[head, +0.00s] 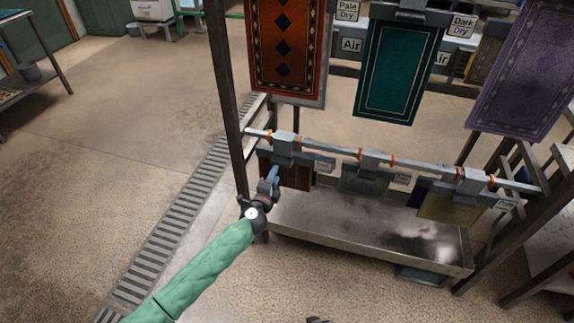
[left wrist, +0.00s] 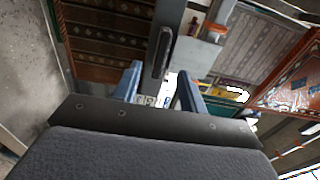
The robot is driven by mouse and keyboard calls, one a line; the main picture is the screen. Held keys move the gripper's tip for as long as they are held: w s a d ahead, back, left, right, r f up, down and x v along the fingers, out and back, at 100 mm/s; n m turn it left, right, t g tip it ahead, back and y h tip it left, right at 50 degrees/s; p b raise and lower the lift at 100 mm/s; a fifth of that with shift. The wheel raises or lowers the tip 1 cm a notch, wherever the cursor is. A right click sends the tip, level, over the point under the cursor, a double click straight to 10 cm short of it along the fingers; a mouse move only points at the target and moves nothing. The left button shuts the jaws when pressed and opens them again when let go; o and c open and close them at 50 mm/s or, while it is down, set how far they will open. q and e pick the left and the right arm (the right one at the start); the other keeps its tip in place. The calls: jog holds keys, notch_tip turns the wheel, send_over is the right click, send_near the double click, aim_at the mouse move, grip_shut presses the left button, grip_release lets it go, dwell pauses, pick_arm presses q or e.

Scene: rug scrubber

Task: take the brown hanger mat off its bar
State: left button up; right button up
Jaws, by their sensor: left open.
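The brown mat (head: 297,173) hangs at the left end of the lower bar (head: 335,149), under a grey hanger clamp (head: 284,143). In the left wrist view the brown patterned mat (left wrist: 105,40) fills the upper left. My left gripper (head: 273,176) is in front of the mat, just below the clamp, and hides part of it. In the left wrist view my left gripper (left wrist: 159,92) is open, and a grey upright hanger part (left wrist: 163,48) shows between and beyond its fingers. I cannot tell whether they touch. My right gripper is not clearly seen.
A grey mat (head: 365,180) and an olive-yellow mat (head: 450,208) hang farther right on the bar. Orange-red (head: 287,55), teal (head: 397,70) and purple (head: 525,70) mats hang above. A metal trough (head: 350,222) lies below; a dark post (head: 228,90) stands left.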

aim_at(280, 165)
pick_arm(q)
jog(key=shift+p+x, duration=0.4)
jog(key=shift+x, duration=2.6)
pick_arm(e)
jog(key=shift+s+r, duration=0.1)
jog(key=shift+r, duration=1.55)
pick_arm(q)
jog(key=shift+r, duration=0.1)
grip_shut()
pick_arm(e)
jog(key=shift+d+f, duration=0.1)
